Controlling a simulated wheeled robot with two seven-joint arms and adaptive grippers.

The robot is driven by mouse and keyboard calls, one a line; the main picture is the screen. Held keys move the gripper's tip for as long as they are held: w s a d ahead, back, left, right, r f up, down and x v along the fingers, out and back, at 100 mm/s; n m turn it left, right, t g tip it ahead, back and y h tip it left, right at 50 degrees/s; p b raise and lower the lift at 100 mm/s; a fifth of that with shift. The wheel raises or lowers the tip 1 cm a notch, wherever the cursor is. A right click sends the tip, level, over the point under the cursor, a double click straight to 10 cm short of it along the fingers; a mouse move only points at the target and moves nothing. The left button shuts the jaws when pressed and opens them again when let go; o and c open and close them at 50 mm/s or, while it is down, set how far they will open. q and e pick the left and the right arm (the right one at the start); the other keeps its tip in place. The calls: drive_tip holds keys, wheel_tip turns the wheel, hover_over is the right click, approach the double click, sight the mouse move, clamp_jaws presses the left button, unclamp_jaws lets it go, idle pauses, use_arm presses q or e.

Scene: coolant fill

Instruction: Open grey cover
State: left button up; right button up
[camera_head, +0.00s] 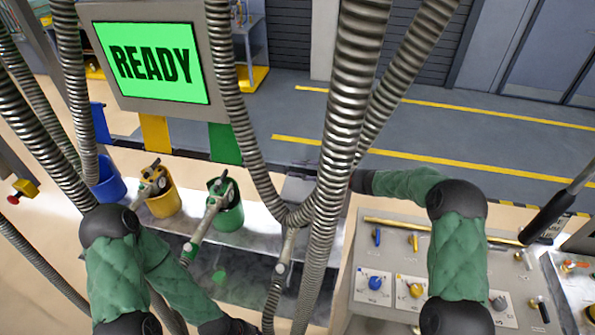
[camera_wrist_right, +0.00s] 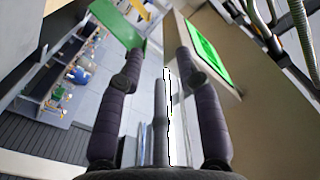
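Blue (camera_head: 101,122), yellow (camera_head: 155,132) and green (camera_head: 225,143) upright plates stand in a row behind buckets of matching colours. A flat grey piece (camera_head: 299,173), partly hidden by hoses, lies further right in this row; it may be the grey cover, but I cannot tell for sure. My right gripper (camera_head: 361,182) is near its right side, largely hidden by the hoses and its own arm. In the right wrist view, its fingers (camera_wrist_right: 158,62) are spread apart, with a thin rod between them that does not look gripped. My left gripper (camera_head: 228,326) is at the bottom edge, its fingers not clear.
Blue (camera_head: 108,185), yellow (camera_head: 163,203) and green (camera_head: 229,214) buckets stand left of the hoses, the yellow and green ones with nozzles. Metal hoses (camera_head: 345,115) hang across the middle. A control panel (camera_head: 390,253) with knobs is at right. A screen (camera_head: 151,63) reads READY.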

drive_tip(key=v, duration=1.1)
drive_tip(key=shift+d, duration=0.25)
drive_tip(key=shift+s, duration=0.1)
